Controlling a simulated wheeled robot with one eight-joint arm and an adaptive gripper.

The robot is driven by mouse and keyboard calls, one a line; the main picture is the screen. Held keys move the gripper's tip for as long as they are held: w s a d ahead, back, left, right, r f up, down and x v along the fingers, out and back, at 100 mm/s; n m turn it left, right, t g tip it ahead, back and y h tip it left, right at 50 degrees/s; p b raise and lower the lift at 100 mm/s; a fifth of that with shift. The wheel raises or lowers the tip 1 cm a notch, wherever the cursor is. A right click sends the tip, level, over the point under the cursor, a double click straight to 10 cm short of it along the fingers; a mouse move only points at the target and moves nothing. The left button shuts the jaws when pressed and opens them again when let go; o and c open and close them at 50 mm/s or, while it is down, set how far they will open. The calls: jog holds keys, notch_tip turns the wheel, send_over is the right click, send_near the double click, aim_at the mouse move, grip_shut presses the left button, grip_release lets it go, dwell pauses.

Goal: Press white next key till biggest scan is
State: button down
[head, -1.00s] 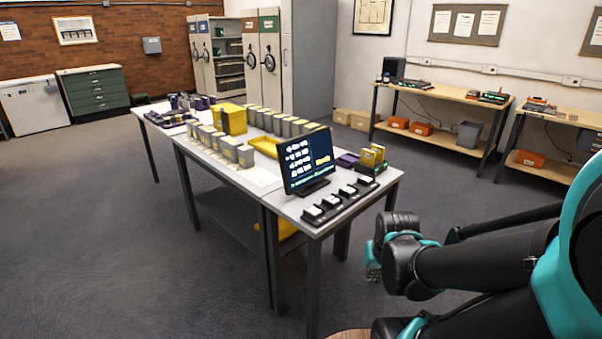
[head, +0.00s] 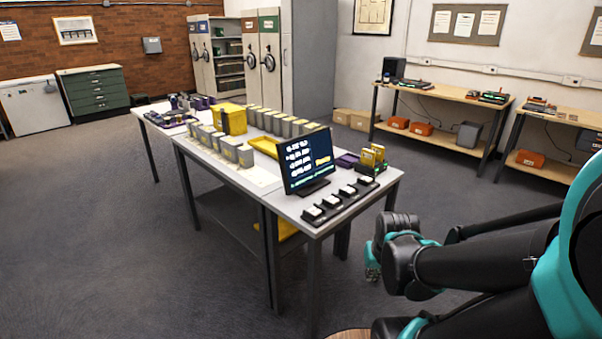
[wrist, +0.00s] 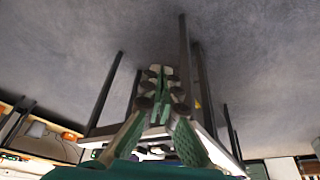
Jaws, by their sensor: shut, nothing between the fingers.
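A black monitor (head: 307,160) stands on the near end of the long table. Its dark screen shows rows of white shapes at left and a yellow shape at right; its lettering is too small to read. In front of it lies a black strip (head: 340,203) with several white keys (head: 331,201); I cannot tell which is the next key. My gripper (head: 373,268) is off the table's near right side, apart from the keys and below the tabletop in the picture. In the wrist view my gripper (wrist: 162,76) is shut and empty, with floor and table legs beyond it.
The long table (head: 262,186) also bears several grey boxes (head: 230,149), a yellow box (head: 232,119), a yellow tray (head: 265,146) and a rack of yellow cartridges (head: 371,158) beside the monitor. The floor (head: 130,260) at left is clear. A wooden workbench (head: 440,92) stands along the back wall.

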jog(key=shift+w, duration=0.1)
notch_tip(320, 180, up, 12)
jog(key=f+m+t+y, duration=0.1)
jog(key=m+t+y, duration=0.2)
jog(key=m+t, duration=0.15)
send_over(334, 200)
jog(key=shift+a+r+m, duration=0.1)
jog(key=shift+r+m, duration=0.15)
jog(key=shift+f, duration=0.1)
jog(key=shift+f, duration=4.3)
jog(key=shift+f, duration=0.15)
jog(key=shift+f, duration=0.3)
